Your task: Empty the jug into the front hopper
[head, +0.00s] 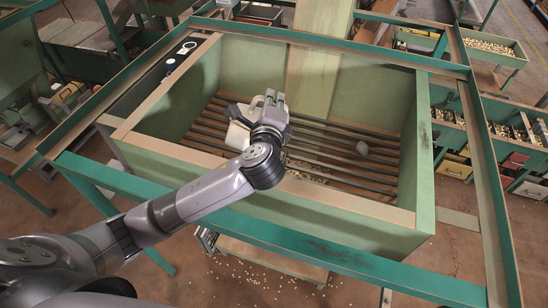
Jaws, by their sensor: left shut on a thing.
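The front hopper (150,143) is a large green open box with wooden edges and dark slats across its inside. My left gripper (256,112) is over the middle of the hopper, reaching in from the front left. It is shut on a pale, cream-coloured jug (237,136), which shows to the left of the fingers. The jug is partly hidden by my gripper and wrist, and I cannot tell its exact tilt or what is inside it. Some nuts (306,166) lie on the slats to the right of my wrist. My right gripper is not in view.
A green metal frame (265,233) surrounds the hopper. Nuts are scattered on the floor in front. Bins with nuts (492,48) stand at the right.

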